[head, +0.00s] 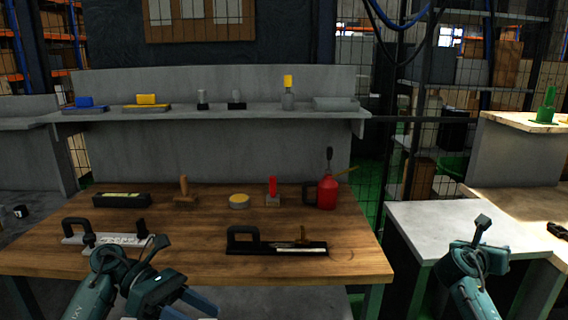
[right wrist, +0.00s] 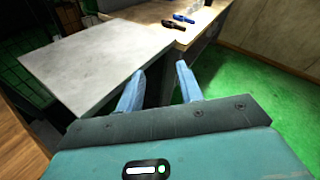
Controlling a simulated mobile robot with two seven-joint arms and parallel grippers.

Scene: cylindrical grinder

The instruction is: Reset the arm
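My left gripper (head: 196,305) shows at the lower left of the head view, in front of the wooden workbench's front edge. Its blue fingers are only partly in the frame, and I cannot tell how far apart they are. My right arm (head: 474,268) shows at the lower right of the head view; its fingers are not visible there. In the right wrist view my right gripper (right wrist: 160,88) has its two blue fingers apart with nothing between them. It is above the floor beside a grey-topped table (right wrist: 85,62).
The wooden workbench (head: 200,225) holds a black-handled tool (head: 275,243), a white-based tool (head: 100,238), a red oil can (head: 326,192), a wooden-handled stamp (head: 185,192) and a round tin (head: 239,201). A grey shelf (head: 215,113) stands behind. Green floor (right wrist: 250,85) is clear right of my right gripper.

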